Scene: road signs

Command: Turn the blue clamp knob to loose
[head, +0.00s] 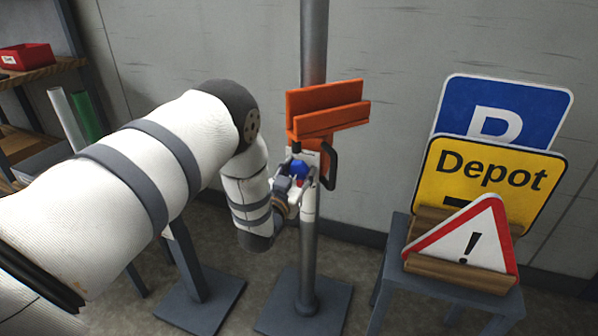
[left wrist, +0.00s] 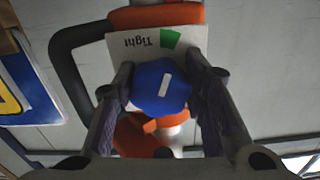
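The blue clamp knob (head: 299,168) sits on the orange clamp on the grey post in the head view. In the left wrist view the blue clamp knob (left wrist: 161,88) has a white mark pointing up toward a white plate (left wrist: 128,45). The plate reads "Tight", upside down, with a green patch (left wrist: 170,38) beside the word. My left gripper (head: 293,178) is at the knob. In the left wrist view the fingers of my left gripper (left wrist: 160,85) lie along both sides of the knob, apparently touching it. My right gripper is not in view.
A black curved handle (head: 331,165) stands beside the knob. The orange bracket (head: 327,108) is just above. Parking, yellow "Depot" (head: 490,177) and warning (head: 468,244) signs stand on a grey table at right. A shelf with a red bin (head: 27,57) is at left.

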